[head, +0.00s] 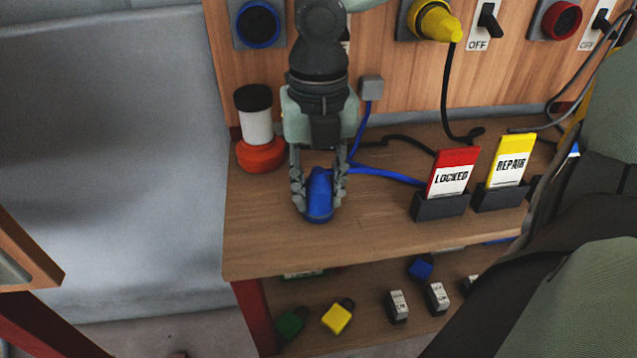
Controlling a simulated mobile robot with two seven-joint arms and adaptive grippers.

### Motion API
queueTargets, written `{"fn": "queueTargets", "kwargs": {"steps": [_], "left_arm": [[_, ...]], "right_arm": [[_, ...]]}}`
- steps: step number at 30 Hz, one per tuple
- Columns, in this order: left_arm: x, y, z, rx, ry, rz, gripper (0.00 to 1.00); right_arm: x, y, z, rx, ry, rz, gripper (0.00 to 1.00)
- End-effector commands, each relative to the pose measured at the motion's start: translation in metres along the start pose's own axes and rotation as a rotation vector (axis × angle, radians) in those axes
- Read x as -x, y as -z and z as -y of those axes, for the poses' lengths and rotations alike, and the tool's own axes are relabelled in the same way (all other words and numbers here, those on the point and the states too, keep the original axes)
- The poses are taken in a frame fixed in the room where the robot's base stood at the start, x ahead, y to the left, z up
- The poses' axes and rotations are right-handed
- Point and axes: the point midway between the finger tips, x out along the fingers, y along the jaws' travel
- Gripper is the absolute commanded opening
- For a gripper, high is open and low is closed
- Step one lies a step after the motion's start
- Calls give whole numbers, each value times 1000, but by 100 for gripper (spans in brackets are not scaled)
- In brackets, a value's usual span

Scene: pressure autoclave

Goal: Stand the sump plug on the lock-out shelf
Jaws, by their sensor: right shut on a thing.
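My right gripper (317,207) reaches down from the top and is shut on a blue plug (319,190), with one finger on each side. This is likely the sump plug, though I see no label on it. The plug looks upright over the wooden shelf (265,245); I cannot tell whether its base touches the wood. A blue cable (385,174) runs from behind it across the shelf and up to a small grey box (371,88). A blue socket (258,25) on the panel is empty. My left gripper is out of view.
An orange-based beacon (262,155) with a black top stands left of the gripper. LOCKED (452,172) and REPAIR (508,160) cards stand in dark holders to the right. A yellow plug (434,20) sits in its socket. Several padlocks, including a yellow one (337,318), lie below.

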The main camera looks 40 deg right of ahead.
Motion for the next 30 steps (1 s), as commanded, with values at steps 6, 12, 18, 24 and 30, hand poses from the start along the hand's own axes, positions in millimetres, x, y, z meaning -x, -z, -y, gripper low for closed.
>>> {"fn": "queueTargets", "kwargs": {"steps": [6,12,18,24,30], "left_arm": [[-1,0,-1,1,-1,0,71],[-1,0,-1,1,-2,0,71],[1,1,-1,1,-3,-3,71],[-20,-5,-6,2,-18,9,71],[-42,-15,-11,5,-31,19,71]], "right_arm": [[-1,0,0,0,0,-2,56],[-1,0,0,0,0,-2,59],[6,0,0,-1,-1,-1,59],[41,-1,-1,-1,-4,3,59],[84,-1,-1,-1,-2,3,59]]}}
